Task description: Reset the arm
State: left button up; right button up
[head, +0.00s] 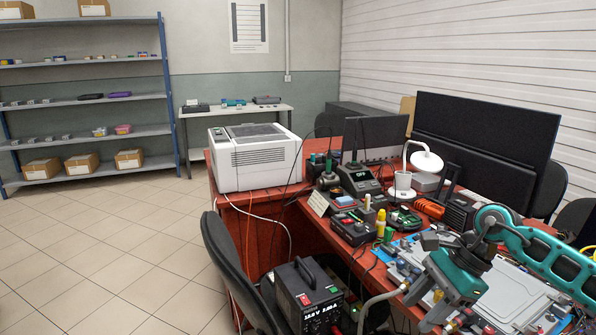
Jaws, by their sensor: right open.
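My right arm (545,250), teal and grey, reaches in from the right edge over the front right part of the red workbench. My right gripper (428,290) is at its end, tilted down and to the left above the bench top. It is open, and I see nothing held in it. The gripper and arm hide part of the blue mat and the grey panel (515,290) beneath. My left gripper and left arm are not in view. A grey hose (378,300) curves at the bench's front edge, left of my right gripper.
A black power supply (308,298) and a dark chair (235,275) stand in front of the bench. A white box-shaped machine (253,155), a lamp (425,160) and monitors (485,125) crowd the bench. Tiled floor (110,240) is clear at left, before the shelves (85,103).

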jog(key=s+a+r+m+t+y+p, duration=0.1)
jog(key=s+a+m+t+y, duration=0.15)
jog(key=a+m+y, duration=0.5)
jog(key=s+a+r+m+t+y+p, duration=0.15)
jog(key=a+m+t+y, duration=0.25)
jog(key=a+m, duration=0.6)
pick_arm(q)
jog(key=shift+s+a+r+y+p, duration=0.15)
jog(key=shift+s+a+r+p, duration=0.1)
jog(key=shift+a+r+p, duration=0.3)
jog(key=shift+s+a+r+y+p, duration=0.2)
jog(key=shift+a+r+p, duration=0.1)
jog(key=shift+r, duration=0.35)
pick_arm(e)
jog(key=s+d+f+m+t+h, duration=0.1)
jog(key=s+d+f+m+h, duration=0.2)
jog(key=m, duration=0.9)
jog(key=s+d+f+m+t+h, duration=0.1)
jog(key=s+d+f+m+h, duration=0.2)
jog(key=s+f+m+h, duration=0.3)
jog(key=s+d+f+m+t+h, duration=0.2)
jog(key=f+m+h, duration=0.4)
jog(key=m, duration=1.1)
notch_tip(320, 180, down, 4)
jog(key=shift+s+d+r+m, duration=0.15)
jog(key=shift+s+d+m, duration=0.2)
jog(key=shift+s+d, duration=0.65)
jog(key=shift+s+a, duration=0.25)
jog(key=shift+a, duration=0.05)
